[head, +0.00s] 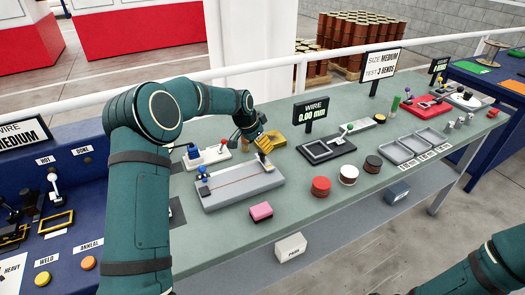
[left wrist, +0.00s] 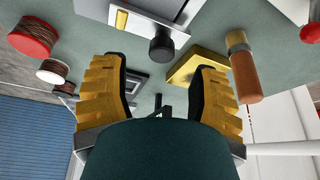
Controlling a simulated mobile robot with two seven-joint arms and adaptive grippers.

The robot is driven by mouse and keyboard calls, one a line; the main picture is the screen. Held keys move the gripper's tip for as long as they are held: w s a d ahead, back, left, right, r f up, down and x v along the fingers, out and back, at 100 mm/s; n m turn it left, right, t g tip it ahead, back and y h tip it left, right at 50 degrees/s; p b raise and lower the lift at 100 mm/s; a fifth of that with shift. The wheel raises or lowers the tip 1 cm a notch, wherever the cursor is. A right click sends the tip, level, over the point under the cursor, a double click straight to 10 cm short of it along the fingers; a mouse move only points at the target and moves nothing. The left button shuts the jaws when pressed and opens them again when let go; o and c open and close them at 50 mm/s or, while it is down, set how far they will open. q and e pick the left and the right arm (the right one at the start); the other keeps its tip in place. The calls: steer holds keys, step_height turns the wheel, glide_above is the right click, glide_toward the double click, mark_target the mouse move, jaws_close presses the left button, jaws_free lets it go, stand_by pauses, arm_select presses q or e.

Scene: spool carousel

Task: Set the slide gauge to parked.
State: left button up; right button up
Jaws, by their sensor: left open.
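A dark frame, partly hidden, shows behind the fingers. A metal plate (left wrist: 187,10) with a black knob (left wrist: 161,46) lies beyond. My right gripper is out of view.
A grey tray (head: 240,190) with a red line lies in front of the left gripper. A yellow block (head: 277,137) is close beside it. Red (head: 321,186), white (head: 348,174) and dark (head: 373,163) spools stand along the front.

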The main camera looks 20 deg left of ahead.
arm_select(q)
steer(key=d+v, duration=0.1)
steer(key=v, duration=0.5)
steer(key=shift+a+r, duration=0.25)
steer(key=shift+a, duration=0.2)
steer(key=shift+s, duration=0.1)
